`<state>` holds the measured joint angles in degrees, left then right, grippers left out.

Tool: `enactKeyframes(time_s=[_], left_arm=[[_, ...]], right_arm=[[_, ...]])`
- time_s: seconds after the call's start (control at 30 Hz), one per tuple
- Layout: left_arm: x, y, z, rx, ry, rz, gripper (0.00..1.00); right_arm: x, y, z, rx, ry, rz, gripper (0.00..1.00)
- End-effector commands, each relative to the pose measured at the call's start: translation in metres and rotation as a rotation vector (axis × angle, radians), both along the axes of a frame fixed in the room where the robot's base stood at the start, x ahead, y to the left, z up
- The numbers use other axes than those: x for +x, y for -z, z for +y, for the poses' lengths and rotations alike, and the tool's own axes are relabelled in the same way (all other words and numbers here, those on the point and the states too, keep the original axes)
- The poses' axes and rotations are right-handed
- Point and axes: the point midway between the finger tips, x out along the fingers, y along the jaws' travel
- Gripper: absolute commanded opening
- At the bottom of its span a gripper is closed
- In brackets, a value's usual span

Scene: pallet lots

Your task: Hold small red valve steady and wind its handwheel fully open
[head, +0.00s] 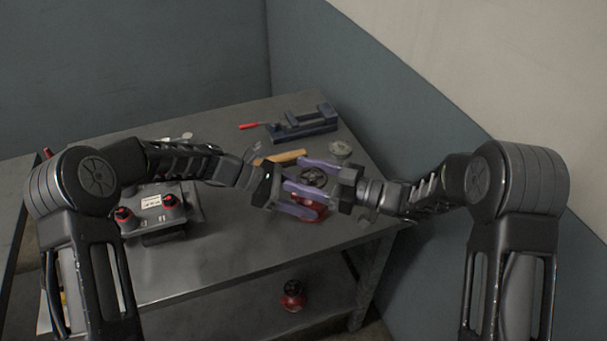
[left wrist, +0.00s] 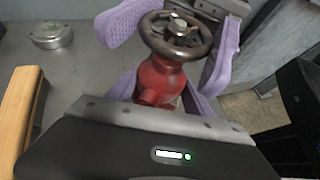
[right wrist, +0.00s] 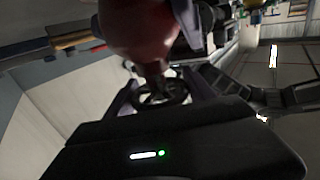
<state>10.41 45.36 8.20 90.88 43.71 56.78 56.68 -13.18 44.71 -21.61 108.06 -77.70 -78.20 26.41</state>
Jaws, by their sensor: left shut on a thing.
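The small red valve (head: 312,212) is upright over the right part of the table, with its dark handwheel (head: 313,177) on top. In the left wrist view its red body (left wrist: 160,82) is between the purple fingers of my left gripper (head: 294,198), which is shut on it. My right gripper (head: 318,178) is open, with a purple finger on each side of the handwheel (left wrist: 178,35). In the right wrist view, the red body (right wrist: 138,30) looms close and the handwheel (right wrist: 163,95) is between the fingers. Whether the valve touches the table is unclear.
A blue vise (head: 303,130), a red-handled tool (head: 250,126), a wooden handle (head: 280,158) and a round metal tin (head: 340,148) lie behind the grippers. Another red valve (head: 292,300) stands on the lower shelf.

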Motion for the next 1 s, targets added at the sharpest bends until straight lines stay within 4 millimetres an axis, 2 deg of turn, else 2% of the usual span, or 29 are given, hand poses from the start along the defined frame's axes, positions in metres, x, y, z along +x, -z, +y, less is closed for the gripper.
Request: enactKeyframes(time_s=[0.03, 0.27, 0.63, 0.77, 1.0], left_arm=[[-0.003, 0.000, -0.004, -0.004, 0.008, 0.004, 0.37], [-0.001, 0.000, -0.002, -0.002, 0.003, 0.003, 0.37], [0.000, 0.000, 0.000, -0.001, -0.001, 0.000, 0.37], [0.001, -0.001, 0.000, 0.000, -0.002, 0.000, 0.37], [0.001, -0.001, 0.000, 0.000, -0.003, -0.001, 0.37]], right_arm=[[-0.002, -0.001, 0.003, 0.004, -0.008, 0.000, 0.66], [-0.001, 0.000, 0.001, 0.001, -0.003, 0.000, 0.84], [-0.001, 0.000, -0.005, 0.000, 0.001, 0.000, 0.84], [-0.006, 0.000, -0.019, 0.000, 0.002, 0.000, 0.84], [-0.020, 0.000, -0.065, 0.002, 0.006, 0.000, 0.84]])
